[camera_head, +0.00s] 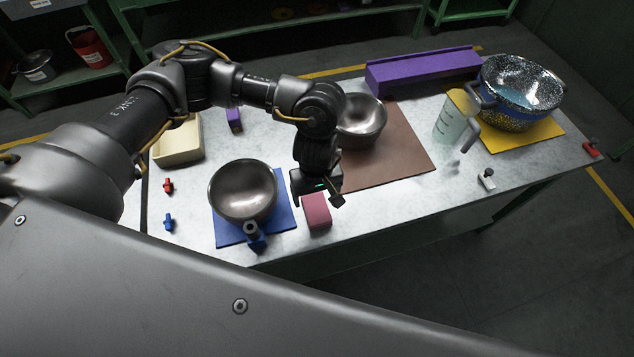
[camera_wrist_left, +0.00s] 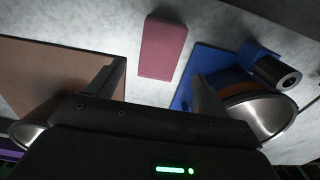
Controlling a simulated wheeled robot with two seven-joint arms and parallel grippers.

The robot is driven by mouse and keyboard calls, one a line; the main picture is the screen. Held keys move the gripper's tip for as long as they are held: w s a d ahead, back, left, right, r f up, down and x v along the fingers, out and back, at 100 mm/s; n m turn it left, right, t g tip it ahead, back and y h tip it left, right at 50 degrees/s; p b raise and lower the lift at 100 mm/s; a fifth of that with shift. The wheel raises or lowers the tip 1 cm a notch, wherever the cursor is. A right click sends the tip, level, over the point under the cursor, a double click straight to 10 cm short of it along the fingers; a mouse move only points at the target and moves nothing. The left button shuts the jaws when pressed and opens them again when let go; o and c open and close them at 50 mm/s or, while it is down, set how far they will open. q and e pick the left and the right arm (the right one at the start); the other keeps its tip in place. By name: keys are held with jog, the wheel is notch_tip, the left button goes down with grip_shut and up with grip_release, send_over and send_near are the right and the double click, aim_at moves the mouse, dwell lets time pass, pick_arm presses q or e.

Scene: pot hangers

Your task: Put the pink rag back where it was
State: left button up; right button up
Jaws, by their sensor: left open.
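The pink rag (camera_head: 317,212) is a folded block shape lying on the grey-white tabletop, near the front edge, just right of the blue mat. In the left wrist view the rag (camera_wrist_left: 163,48) lies ahead of the fingertips, roughly in line with the gap between them. My left gripper (camera_head: 318,200) hangs pointing down, just behind the rag in the picture. Its fingers are apart, and the left wrist view shows nothing between them (camera_wrist_left: 158,84). My right gripper is not in view.
Another bowl (camera_head: 362,120) stands at the brown mat (camera_head: 405,160). A measuring jug (camera_head: 452,120) and speckled colander (camera_head: 520,90) stand right. The front right tabletop is mostly clear.

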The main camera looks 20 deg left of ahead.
aim_at(316, 207)
pick_arm(q)
notch_tip(316, 207, up, 6)
jog(key=b, duration=0.1)
jog(key=shift+r, duration=0.2)
dwell(0.5)
